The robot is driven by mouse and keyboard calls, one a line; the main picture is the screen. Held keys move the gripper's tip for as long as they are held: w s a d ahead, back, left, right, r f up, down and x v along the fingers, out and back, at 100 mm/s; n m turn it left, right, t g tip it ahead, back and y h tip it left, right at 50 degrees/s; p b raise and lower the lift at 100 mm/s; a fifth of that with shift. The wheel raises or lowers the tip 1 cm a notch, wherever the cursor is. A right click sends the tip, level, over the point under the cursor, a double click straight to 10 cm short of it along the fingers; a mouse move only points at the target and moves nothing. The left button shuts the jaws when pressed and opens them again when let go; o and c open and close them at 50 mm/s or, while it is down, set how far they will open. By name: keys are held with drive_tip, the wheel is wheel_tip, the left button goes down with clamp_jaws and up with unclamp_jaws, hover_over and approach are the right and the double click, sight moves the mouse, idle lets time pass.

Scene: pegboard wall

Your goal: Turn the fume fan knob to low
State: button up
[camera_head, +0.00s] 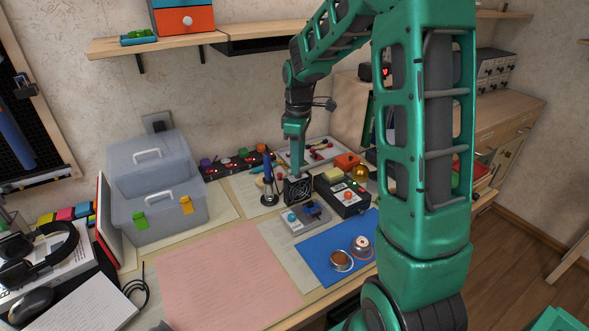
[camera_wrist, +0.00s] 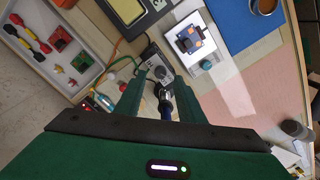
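The fume fan (camera_head: 298,191) is a small black square box with a round grille, standing on the bench in the head view. In the wrist view, the fan (camera_wrist: 153,58) shows its narrow top with a small round grey knob (camera_wrist: 164,73); its pointer setting is too small to read. My gripper (camera_head: 297,174) points down just above the fan in the head view and hides part of its top. In the wrist view my gripper (camera_wrist: 160,82) has its two green fingers apart, with the knob showing between the tips. I cannot tell whether they touch it.
A soldering iron with a blue handle (camera_head: 267,171) stands close left of the fan. A grey box with a teal knob (camera_head: 304,217) is in front, and a black device (camera_head: 344,197) is to the right. A pink mat (camera_head: 228,275) offers clear room at front left.

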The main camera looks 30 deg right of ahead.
drive_tip(key=shift+f, duration=1.5)
clamp_jaws()
drive_tip(key=shift+a, duration=0.15)
